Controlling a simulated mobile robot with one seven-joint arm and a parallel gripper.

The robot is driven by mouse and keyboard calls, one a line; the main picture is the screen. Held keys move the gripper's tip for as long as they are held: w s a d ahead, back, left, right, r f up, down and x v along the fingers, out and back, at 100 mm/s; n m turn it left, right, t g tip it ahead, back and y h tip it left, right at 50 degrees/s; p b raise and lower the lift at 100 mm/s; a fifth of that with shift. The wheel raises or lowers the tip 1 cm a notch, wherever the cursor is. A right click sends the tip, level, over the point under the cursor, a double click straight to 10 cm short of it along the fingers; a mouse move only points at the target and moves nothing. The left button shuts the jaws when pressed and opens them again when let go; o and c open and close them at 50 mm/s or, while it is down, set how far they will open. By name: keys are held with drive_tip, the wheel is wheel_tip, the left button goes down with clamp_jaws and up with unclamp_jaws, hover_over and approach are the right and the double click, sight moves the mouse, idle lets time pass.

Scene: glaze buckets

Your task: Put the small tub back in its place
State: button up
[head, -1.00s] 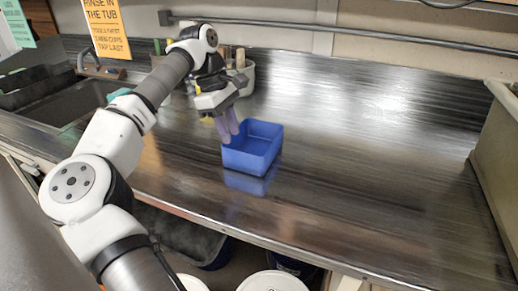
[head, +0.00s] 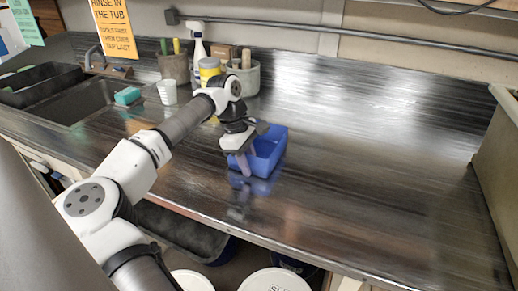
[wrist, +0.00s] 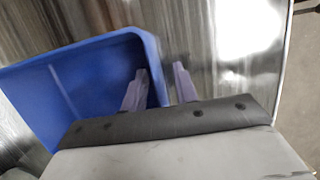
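The small tub, an empty blue rectangular one (head: 268,152), stands upright on the metal worktop (head: 350,185) near its front middle. In the wrist view the tub (wrist: 50,95) fills the left side. My gripper (head: 244,165) points down at the tub's near left side. In the wrist view my gripper's (wrist: 160,70) two pale purple fingers are apart, one over the inside of the tub and one outside its wall, with the rim between them. A gap shows beside the wall, so it does not look clamped.
A sink (head: 85,100) with a green sponge (head: 127,96) lies at left. A white cup (head: 167,92), a spray bottle (head: 198,50) and tool pots (head: 243,78) stand at the back. White buckets (head: 274,281) sit below the front edge. The worktop's right side is clear.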

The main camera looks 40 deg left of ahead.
clamp_jaws()
